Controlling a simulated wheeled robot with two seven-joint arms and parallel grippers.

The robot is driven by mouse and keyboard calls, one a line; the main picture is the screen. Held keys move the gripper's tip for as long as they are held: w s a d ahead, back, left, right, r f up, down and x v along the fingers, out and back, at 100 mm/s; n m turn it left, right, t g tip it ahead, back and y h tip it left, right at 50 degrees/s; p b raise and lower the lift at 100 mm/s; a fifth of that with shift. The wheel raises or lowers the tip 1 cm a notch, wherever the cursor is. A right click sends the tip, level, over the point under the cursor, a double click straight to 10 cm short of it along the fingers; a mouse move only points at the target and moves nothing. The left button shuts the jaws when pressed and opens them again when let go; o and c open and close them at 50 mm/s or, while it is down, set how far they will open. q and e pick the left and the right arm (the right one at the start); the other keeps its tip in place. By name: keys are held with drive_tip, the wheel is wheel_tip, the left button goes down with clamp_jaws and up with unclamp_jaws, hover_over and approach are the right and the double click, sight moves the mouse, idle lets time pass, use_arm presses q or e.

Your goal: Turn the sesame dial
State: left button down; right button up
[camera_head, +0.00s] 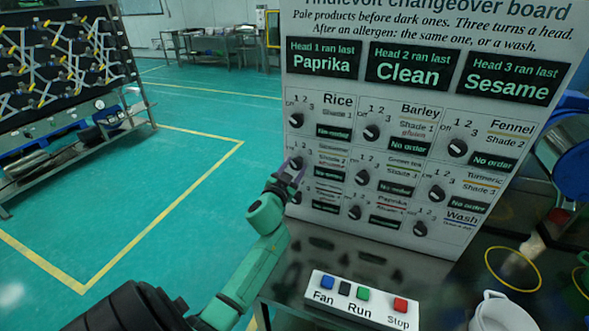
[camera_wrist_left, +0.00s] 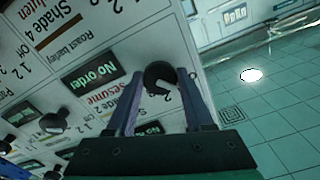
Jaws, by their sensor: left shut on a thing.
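The white changeover board (camera_head: 440,245) stands in front of me with rows of black dials and green-lit "No order" displays. The sesame dial (camera_wrist_left: 160,77) is a round black knob beside the red-striped Sesame label. In the head view it is at the left of the middle row, largely hidden by my gripper. My left gripper (camera_head: 290,172) reaches it from below left. In the left wrist view the two fingers (camera_wrist_left: 160,100) stand on either side of the knob, shut on it. The exact setting of the knob cannot be read. My right gripper is not in view.
Other dials sit close by, such as the rice dial (camera_head: 296,120) above and the middle-row dial (camera_head: 362,177) to the right. A button box (camera_head: 362,300) with Fan, Run and Stop lies below the board. A white pot (camera_head: 500,312) stands at lower right. Green floor is open at left.

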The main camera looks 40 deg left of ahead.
use_arm(q)
drive_tip(key=m+b, duration=0.1)
drive_tip(key=m, duration=0.5)
drive_tip(key=shift+f+m, duration=0.1)
drive_tip(key=shift+m, duration=0.2)
drive_tip(key=m, duration=0.5)
drive_tip(key=shift+b, duration=0.4)
drive_tip(key=shift+c, duration=1.5)
unclamp_jaws()
drive_tip(key=shift+s, duration=0.1)
